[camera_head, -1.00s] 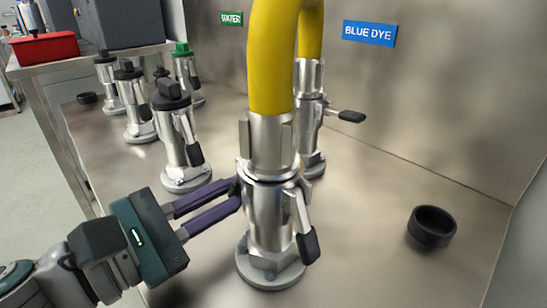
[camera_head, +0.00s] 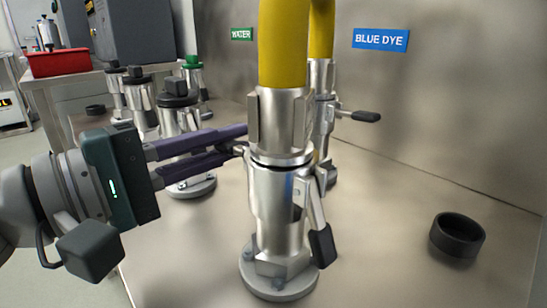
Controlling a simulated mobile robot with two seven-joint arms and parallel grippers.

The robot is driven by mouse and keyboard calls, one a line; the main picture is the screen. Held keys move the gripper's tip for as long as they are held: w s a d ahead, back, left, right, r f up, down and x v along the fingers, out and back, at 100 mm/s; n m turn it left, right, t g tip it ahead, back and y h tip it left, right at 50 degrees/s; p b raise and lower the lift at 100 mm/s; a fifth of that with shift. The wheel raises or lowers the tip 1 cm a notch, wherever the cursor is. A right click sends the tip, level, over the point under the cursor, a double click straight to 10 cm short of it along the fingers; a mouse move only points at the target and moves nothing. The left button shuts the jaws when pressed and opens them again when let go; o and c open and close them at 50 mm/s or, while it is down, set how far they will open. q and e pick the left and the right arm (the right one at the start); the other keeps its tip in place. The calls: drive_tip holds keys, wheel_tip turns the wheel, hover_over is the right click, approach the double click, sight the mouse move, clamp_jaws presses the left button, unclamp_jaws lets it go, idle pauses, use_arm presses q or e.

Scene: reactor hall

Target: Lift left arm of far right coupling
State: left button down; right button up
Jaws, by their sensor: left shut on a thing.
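The steel coupling (camera_head: 283,205) stands upright on a round flange in the front middle, with a yellow hose (camera_head: 283,45) rising from its top. Its right arm (camera_head: 320,235), with a black grip, hangs down along its side. My left gripper (camera_head: 240,143) reaches in from the left at the height of the joint. Its purple fingers are shut on the coupling's left arm (camera_head: 240,152). Only a small metal part of that arm shows; the fingers hide its grip. My right gripper is not in view.
A second coupling (camera_head: 321,105) on the yellow hose stands behind, its black-gripped arm sticking out right. Several capped couplings (camera_head: 180,120) stand at the back left, behind my gripper. A black ring-shaped cap (camera_head: 457,236) lies at the right. The steel surface around it is clear.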

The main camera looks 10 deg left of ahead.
use_arm(q)
drive_tip(key=shift+r+m, duration=0.7)
drive_tip(key=shift+m, duration=0.7)
drive_tip(key=shift+r, duration=0.1)
drive_tip(key=c, duration=1.2)
unclamp_jaws()
drive_tip(key=shift+b, duration=0.3)
drive_tip(key=shift+b+v, duration=1.2)
drive_tip(key=shift+v, duration=3.8)
